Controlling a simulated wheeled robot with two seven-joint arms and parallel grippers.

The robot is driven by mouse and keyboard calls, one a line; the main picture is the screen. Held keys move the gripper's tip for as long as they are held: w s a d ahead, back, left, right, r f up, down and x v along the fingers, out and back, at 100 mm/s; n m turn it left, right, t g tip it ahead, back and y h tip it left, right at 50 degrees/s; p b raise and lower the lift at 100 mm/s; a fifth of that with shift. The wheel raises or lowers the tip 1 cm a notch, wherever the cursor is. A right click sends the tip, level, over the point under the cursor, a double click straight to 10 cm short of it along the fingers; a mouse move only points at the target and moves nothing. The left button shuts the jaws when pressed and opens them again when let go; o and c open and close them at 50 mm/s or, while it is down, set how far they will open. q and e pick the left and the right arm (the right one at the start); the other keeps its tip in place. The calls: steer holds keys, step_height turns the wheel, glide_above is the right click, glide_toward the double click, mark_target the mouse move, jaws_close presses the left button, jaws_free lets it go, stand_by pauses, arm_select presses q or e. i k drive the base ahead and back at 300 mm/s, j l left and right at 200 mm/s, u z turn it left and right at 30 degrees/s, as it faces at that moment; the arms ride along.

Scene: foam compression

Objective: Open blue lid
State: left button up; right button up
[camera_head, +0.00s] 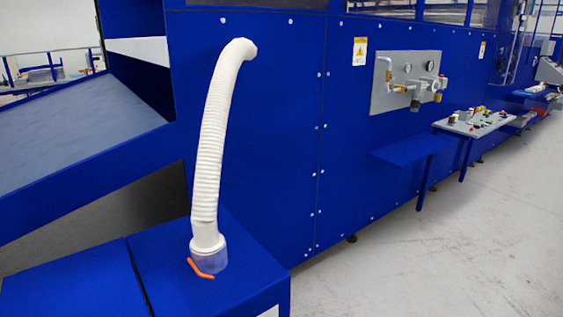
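A blue box with a flat blue lid (75,285) stands at the lower left. A dark seam crosses its top, and the top looks flat and closed. A white ribbed hose (208,160) rises from a clear collar (209,257) on the right part of the box top and bends into the blue machine wall. An orange handle (200,269) sits at the foot of the collar. Neither of my grippers shows in the head view. The box's lower front is cut off by the picture edge.
A tall blue machine wall (270,130) stands behind the box. A grey sloped chute (70,140) is at the left. A gauge panel (405,82), a blue shelf (410,148) and a control desk (472,122) are farther right. The grey floor (450,250) at right is clear.

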mark_target(101, 280)
steer(key=u, duration=1.4)
